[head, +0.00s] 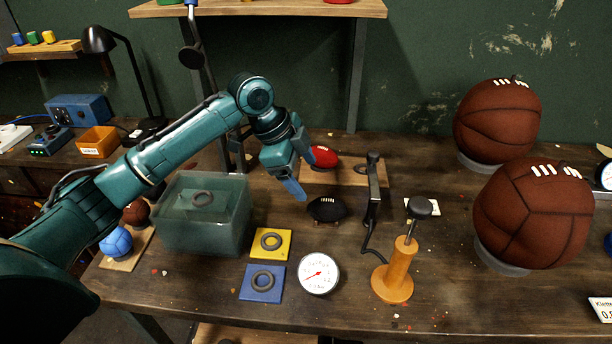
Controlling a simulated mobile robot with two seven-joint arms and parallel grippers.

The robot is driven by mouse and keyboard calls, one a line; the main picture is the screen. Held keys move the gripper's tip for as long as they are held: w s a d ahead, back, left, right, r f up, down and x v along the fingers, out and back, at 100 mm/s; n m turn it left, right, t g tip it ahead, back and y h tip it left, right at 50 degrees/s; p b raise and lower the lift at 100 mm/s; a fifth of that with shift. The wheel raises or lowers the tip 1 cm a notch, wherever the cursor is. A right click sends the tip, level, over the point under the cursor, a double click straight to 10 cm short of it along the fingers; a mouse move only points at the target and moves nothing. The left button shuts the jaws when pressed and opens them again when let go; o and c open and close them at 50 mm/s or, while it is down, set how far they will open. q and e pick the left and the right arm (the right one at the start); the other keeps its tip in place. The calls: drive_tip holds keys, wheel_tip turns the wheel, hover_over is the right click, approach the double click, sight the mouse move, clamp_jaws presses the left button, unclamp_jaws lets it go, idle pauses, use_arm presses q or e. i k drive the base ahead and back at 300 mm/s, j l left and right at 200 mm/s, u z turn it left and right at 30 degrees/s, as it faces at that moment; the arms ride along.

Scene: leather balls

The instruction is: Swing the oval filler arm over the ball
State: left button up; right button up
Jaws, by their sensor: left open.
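My left gripper (306,178) is open and empty. It hangs above the table near the black oval ball, with one blue finger pointing down. The black oval ball (326,209) rests on a small stand to the right of and below the fingers. A dark upright filler post (373,190) stands right of the ball, with a hose at its foot. A short dark arm (361,169) near its top points left, and does not appear to be over the black ball. A red oval ball (323,157) lies behind, partly hidden by the gripper. My right gripper is not in view.
A glass tank (205,235) is under my left arm. Yellow (284,245) and blue (249,291) pads hold rings. Two large brown balls (498,122) (535,215) sit at the right.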

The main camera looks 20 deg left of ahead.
sight(373, 156)
drive_tip(key=k, duration=1)
